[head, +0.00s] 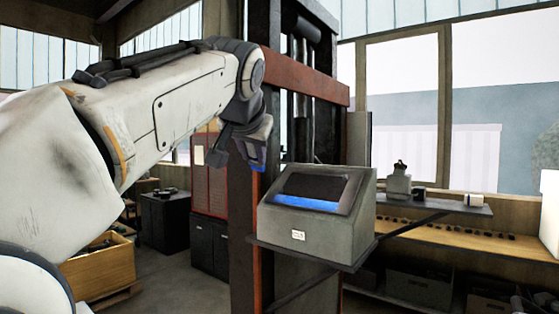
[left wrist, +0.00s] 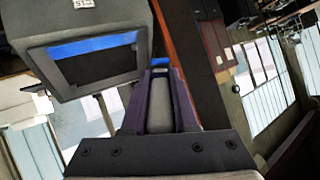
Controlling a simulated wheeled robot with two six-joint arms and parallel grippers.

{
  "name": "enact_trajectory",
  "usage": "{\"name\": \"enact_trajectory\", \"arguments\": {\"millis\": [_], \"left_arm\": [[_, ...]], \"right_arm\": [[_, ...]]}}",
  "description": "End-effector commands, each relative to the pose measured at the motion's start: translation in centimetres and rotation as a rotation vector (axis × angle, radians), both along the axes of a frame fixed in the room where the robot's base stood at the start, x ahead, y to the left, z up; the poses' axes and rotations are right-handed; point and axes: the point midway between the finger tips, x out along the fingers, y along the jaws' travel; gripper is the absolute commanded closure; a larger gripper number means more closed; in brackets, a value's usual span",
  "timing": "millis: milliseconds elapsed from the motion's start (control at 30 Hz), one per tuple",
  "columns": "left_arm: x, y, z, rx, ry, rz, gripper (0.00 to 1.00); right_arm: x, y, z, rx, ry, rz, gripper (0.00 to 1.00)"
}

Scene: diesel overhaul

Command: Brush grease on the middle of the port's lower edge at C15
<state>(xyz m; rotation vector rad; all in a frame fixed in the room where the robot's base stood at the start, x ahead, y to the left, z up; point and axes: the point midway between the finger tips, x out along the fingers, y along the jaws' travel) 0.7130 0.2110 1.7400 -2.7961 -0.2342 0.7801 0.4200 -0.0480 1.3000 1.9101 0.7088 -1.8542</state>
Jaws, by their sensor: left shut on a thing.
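The grey sloped housing (head: 315,230) stands on a bracket shelf, with a dark rectangular port (head: 312,187) in its slanted face. A blue band (head: 306,203) runs along the port's lower edge. The left wrist view shows the housing (left wrist: 85,22) upside down, with its C15 label (left wrist: 82,3), the blue band (left wrist: 92,46) and the dark port (left wrist: 98,68). My left gripper (head: 254,150) is just left of the housing, apart from it. My right gripper is not in view.
A red and dark steel post (head: 244,240) rises behind the housing. To the right, a small shelf (head: 445,207) holds a grey can (head: 398,184) and a white cylinder (head: 473,200). A wooden crate (head: 100,268) stands at the lower left. Open air lies before the port.

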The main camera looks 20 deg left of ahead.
Motion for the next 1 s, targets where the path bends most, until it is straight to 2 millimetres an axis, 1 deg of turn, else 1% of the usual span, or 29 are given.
{"name": "enact_trajectory", "arguments": {"millis": [267,633,800,1000], "left_arm": [[1.2,-0.5,-2.0,-0.001,0.001,-0.001,1.0],[3.6,-1.4,-5.4,0.0,0.0,-0.001,1.0],[4.2,-1.6,-6.1,0.001,-0.002,-0.001,1.0],[4.3,-1.6,-6.1,0.0,-0.002,-0.001,1.0]], "right_arm": [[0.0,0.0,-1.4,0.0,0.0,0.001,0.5],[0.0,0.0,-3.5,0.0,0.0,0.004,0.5],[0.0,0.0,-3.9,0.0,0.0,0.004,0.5],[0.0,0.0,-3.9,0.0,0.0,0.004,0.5]]}}
